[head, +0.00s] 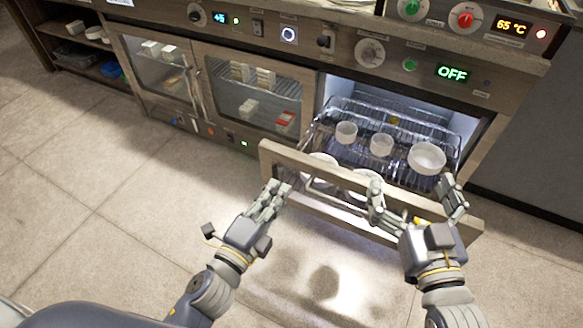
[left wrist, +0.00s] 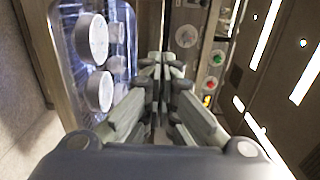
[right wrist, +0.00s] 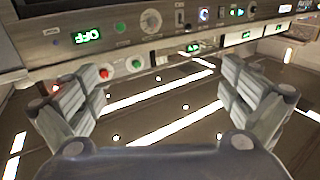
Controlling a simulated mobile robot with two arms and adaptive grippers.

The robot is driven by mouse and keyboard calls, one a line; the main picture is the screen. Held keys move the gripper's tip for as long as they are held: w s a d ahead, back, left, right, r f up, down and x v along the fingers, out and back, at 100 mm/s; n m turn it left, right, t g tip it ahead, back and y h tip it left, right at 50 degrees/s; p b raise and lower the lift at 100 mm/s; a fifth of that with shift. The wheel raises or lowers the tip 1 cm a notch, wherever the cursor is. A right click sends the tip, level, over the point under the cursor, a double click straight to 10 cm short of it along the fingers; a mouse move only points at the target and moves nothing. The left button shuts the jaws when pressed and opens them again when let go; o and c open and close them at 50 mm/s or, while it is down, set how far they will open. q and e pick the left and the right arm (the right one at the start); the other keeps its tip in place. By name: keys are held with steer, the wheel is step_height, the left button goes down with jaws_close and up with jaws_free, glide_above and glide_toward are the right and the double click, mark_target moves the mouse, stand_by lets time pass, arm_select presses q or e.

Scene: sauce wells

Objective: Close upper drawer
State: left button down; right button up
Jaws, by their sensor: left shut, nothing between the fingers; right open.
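The pulled-out drawer has a wood-framed front (head: 300,164) and stands out from the lit compartment on the right of the counter. Which drawer is the upper one I cannot tell for sure. My left gripper (head: 275,195) is shut and empty at the left end of this front; contact is unclear. My right gripper (head: 418,203) is open and empty, its fingers spread over the right part of the front. In the right wrist view nothing shows between its fingers. In the left wrist view, the fingertips (left wrist: 162,62) are together, with white bowls (left wrist: 98,90) to their left.
Wire racks hold white bowls, including a large one (head: 427,158) at the right and a small one (head: 346,132). Closed glass-fronted compartments (head: 250,90) lie to the left. Knobs and an OFF display (head: 452,72) are above. The tiled floor (head: 130,180) is clear at left.

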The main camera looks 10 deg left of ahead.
mark_target(298, 161)
arm_select(q)
steer(key=x, duration=0.6)
steer(key=shift+w, duration=0.1)
steer(key=shift+w+d, duration=0.15)
steer(key=shift+w, duration=0.4)
arm_select(e)
steer(key=shift+a+r+t, duration=0.15)
steer(key=shift+r+t, duration=0.35)
steer(key=shift+r, duration=0.5)
arm_select(q)
steer(key=shift+w, duration=0.1)
arm_select(e)
steer(key=shift+f, duration=0.15)
